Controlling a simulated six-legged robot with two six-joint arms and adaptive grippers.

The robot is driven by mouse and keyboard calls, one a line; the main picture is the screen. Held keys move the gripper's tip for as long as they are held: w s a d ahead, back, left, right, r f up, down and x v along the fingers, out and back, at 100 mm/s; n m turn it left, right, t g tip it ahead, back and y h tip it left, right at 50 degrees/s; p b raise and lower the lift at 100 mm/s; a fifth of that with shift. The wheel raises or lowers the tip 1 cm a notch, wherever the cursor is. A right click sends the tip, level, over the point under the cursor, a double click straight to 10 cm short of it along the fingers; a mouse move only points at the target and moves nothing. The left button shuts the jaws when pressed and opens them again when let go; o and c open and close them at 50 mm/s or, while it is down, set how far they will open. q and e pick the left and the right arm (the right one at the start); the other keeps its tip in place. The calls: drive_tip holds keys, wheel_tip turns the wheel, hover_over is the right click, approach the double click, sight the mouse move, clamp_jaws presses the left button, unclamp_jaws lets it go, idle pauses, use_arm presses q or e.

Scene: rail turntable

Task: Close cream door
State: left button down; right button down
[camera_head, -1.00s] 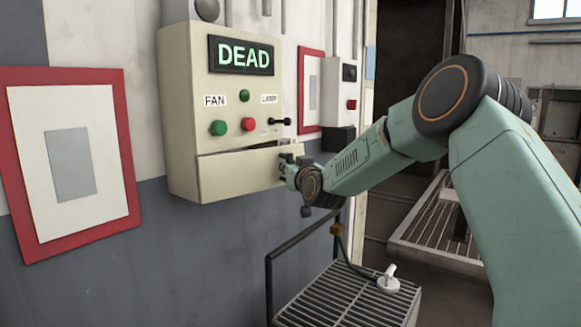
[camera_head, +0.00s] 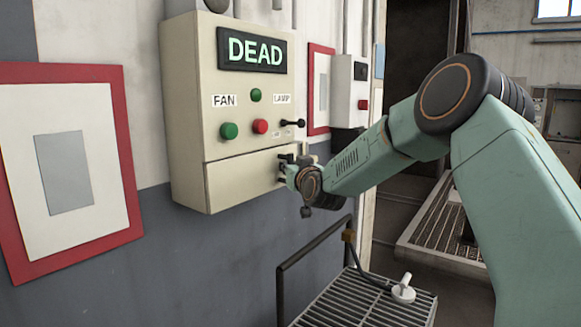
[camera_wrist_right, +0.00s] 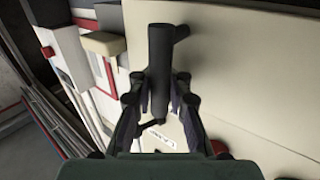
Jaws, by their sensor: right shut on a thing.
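The cream door (camera_head: 242,184) is the lower panel of the cream control box (camera_head: 200,110) on the wall. It looks flush with the box front, with only a thin seam along its top edge. In the wrist view a broad cream surface (camera_wrist_right: 250,65) fills the right side. My right gripper (camera_head: 287,167) is at the door's right end. In the wrist view my right gripper (camera_wrist_right: 158,108) is shut on a dark handle (camera_wrist_right: 160,65), which stands between its fingers. In the head view the gripper hides most of the handle. My left gripper is not in view.
Above the door are a lit DEAD display (camera_head: 252,50), green and red buttons and a small black lever (camera_head: 292,123). A slatted stand (camera_head: 365,300) with a white plug-like piece (camera_head: 404,289) is below right. A red-framed panel (camera_head: 68,170) hangs at left.

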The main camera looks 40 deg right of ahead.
drive_tip(key=shift+w+a+f, duration=0.1)
drive_tip(key=shift+a+f, duration=0.1)
drive_tip(key=shift+f, duration=0.25)
drive_tip(key=c, duration=1.7)
unclamp_jaws()
drive_tip(key=shift+c, duration=0.2)
drive_tip(key=o, duration=0.5)
drive_tip(key=shift+w+a+r, duration=0.1)
drive_tip(key=shift+r, duration=0.2)
drive_tip(key=shift+c, duration=0.2)
drive_tip(key=shift+s+d, duration=0.2)
drive_tip(key=shift+s+r, duration=0.1)
